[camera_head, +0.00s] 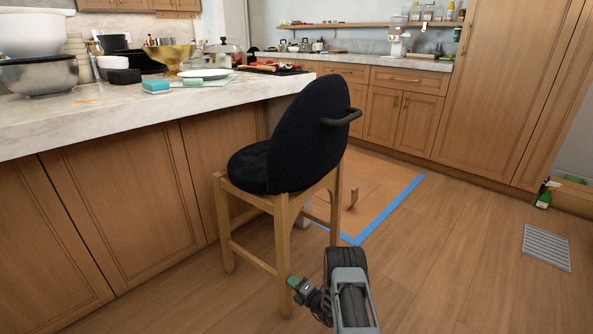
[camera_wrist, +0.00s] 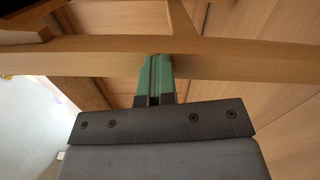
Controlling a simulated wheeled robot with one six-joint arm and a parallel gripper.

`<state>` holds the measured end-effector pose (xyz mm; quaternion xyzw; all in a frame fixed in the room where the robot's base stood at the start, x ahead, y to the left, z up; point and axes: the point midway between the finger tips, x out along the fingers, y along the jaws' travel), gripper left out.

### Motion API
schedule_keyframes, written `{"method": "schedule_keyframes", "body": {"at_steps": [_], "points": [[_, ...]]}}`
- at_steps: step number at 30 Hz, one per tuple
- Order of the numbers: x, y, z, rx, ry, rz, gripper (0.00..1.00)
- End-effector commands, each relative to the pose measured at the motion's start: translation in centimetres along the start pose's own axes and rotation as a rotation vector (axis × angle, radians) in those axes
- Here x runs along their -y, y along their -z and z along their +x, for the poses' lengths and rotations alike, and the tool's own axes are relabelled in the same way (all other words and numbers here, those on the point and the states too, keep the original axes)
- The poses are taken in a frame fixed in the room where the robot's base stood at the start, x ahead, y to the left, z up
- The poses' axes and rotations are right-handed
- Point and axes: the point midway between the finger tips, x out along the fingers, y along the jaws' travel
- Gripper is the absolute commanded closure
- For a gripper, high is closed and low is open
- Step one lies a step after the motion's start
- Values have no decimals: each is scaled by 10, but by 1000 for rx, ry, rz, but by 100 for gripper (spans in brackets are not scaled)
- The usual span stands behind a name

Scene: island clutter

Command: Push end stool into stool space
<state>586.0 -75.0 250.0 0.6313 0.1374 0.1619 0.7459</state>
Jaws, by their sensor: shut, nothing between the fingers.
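The end stool (camera_head: 308,138) has a black padded seat and back, a dark handle on the backrest and light wooden legs. It stands upright at the end of the marble-topped island (camera_head: 150,107), with its seat beside the island's wooden side. My gripper (camera_head: 294,283) is low, by the stool's near leg. In the wrist view my gripper (camera_wrist: 155,75) has its green fingers shut together with nothing between them. Their tips are at a wooden bar of the stool (camera_wrist: 230,62), apparently touching or very close. The exact contact is hidden.
Blue tape (camera_head: 390,208) edges a brown floor patch behind the stool, with a small brown object (camera_head: 353,198) on it. A floor vent (camera_head: 546,247) and green spray bottle (camera_head: 545,195) are at the right. Open wood floor lies at the front right. Bowls and dishes crowd the island top.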

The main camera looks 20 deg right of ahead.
Motion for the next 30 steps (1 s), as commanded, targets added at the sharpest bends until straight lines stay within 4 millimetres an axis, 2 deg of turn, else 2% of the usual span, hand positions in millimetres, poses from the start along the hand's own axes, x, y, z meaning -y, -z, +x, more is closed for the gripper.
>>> {"method": "schedule_keyframes", "body": {"at_steps": [30], "points": [[-3,-1,57,2,-6,-5,100]]}}
